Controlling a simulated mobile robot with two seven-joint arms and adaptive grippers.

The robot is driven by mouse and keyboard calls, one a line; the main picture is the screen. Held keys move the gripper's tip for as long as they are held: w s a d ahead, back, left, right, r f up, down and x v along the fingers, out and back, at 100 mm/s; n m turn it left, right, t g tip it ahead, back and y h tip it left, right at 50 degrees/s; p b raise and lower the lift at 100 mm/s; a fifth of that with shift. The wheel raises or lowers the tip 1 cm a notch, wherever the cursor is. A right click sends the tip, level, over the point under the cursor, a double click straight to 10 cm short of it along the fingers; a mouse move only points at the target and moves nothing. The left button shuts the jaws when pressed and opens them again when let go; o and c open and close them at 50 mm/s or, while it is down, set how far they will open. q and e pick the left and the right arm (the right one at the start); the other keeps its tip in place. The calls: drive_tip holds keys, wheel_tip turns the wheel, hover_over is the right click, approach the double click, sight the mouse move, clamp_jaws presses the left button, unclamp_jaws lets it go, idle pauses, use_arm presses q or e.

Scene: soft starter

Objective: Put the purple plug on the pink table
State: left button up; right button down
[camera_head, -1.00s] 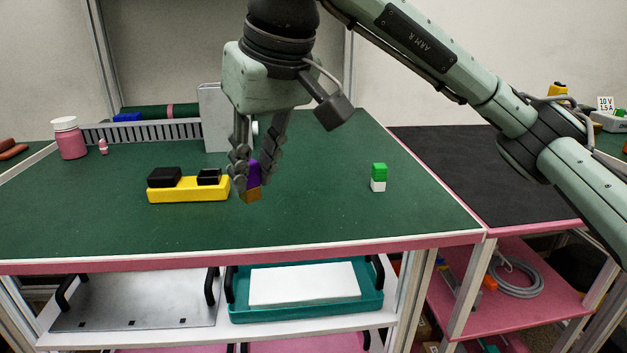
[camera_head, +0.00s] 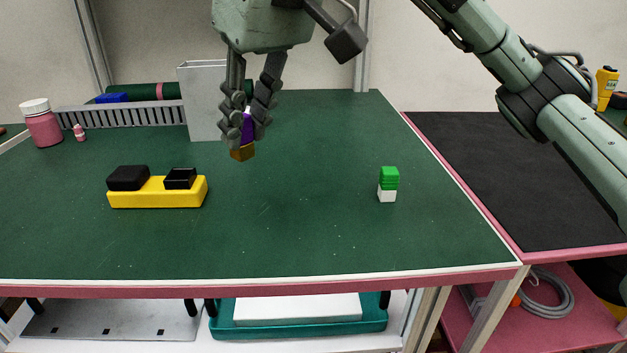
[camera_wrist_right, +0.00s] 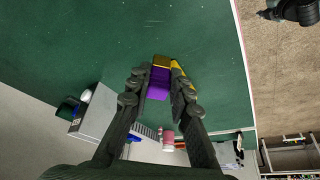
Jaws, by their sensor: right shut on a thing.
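The purple plug (camera_head: 247,128), with a brown-gold lower end, is held between the fingers of my right gripper (camera_head: 248,118). It points down and hangs above the green-topped table with a pink edge (camera_head: 300,230). In the right wrist view the purple plug (camera_wrist_right: 159,82) sits between the two fingertips of my right gripper (camera_wrist_right: 160,92). A dark-topped table with a pink frame (camera_head: 520,180) stands to the right. I cannot tell which of these is the pink table. My left gripper is not in view.
A yellow block with black parts (camera_head: 157,193) lies left of the plug. A green and white piece (camera_head: 388,184) stands to the right. A grey box (camera_head: 202,100) and a pink bottle (camera_head: 42,125) are at the back. The dark top is largely clear.

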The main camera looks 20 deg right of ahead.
drive_tip(key=d+f, duration=0.1)
drive_tip(key=d, duration=0.1)
drive_tip(key=d+f, duration=0.2)
drive_tip(key=d, duration=0.1)
drive_tip(key=d+f, duration=0.2)
drive_tip(key=d, duration=0.1)
drive_tip(key=shift+d+f, duration=0.1)
drive_tip(key=shift+d, duration=0.15)
wheel_tip(320, 180, down, 4)
drive_tip(key=shift+r, duration=0.1)
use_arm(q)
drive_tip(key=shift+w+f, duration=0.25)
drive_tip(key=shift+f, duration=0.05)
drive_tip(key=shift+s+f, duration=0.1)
use_arm(e)
drive_tip(key=shift+f, duration=0.2)
drive_tip(key=c, duration=1.7)
unclamp_jaws()
drive_tip(key=o, duration=0.3)
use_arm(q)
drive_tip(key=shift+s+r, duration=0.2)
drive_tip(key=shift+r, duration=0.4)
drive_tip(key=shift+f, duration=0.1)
